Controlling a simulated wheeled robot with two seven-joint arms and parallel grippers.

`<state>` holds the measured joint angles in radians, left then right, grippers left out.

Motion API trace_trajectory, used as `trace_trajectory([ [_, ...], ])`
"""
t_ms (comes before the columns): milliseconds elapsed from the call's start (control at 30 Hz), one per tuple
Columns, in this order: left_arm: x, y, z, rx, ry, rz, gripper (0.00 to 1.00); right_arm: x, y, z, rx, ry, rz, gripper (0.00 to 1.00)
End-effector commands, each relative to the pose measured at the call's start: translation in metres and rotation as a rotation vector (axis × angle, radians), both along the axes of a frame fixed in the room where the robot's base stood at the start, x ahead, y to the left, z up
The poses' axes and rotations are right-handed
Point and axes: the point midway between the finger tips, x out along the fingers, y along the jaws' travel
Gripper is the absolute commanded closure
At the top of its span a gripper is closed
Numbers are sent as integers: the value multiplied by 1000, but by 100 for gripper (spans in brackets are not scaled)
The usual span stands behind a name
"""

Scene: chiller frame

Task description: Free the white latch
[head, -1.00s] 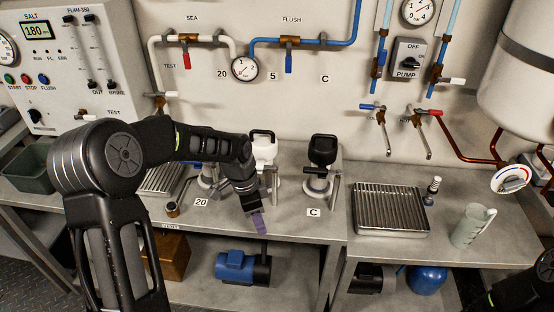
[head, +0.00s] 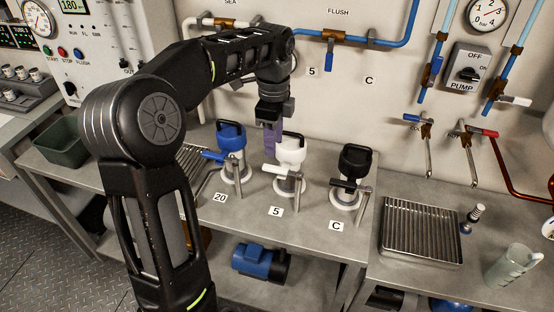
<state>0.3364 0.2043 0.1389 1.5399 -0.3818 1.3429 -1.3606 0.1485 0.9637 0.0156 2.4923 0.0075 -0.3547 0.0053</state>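The white latch (head: 275,170) is a small white lever at the front of the middle canister, which has a white cap with a handle (head: 291,149) and stands behind the "5" label. My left gripper (head: 271,147), with purple fingers, points down just left of and behind the white cap, above the latch. No contact with the latch shows. The fingers overlap in this view, so their gap cannot be seen. My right gripper is not in view.
A blue-capped canister (head: 231,139) with a blue lever stands to the left, and a black-capped canister (head: 354,162) to the right. A ribbed drain tray (head: 421,259), a small valve piece (head: 473,217) and a clear jug (head: 512,266) stand on the right bench.

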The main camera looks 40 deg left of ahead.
Motion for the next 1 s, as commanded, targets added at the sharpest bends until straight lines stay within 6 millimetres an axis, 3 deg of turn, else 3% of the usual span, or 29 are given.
trace_trajectory([
  [267,0,0,-16,-1,4,1,60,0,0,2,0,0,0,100],
  [700,0,-1,-75,-2,2,1,60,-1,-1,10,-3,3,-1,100],
  [1000,0,-1,-79,-1,0,1,60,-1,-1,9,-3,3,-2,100],
])
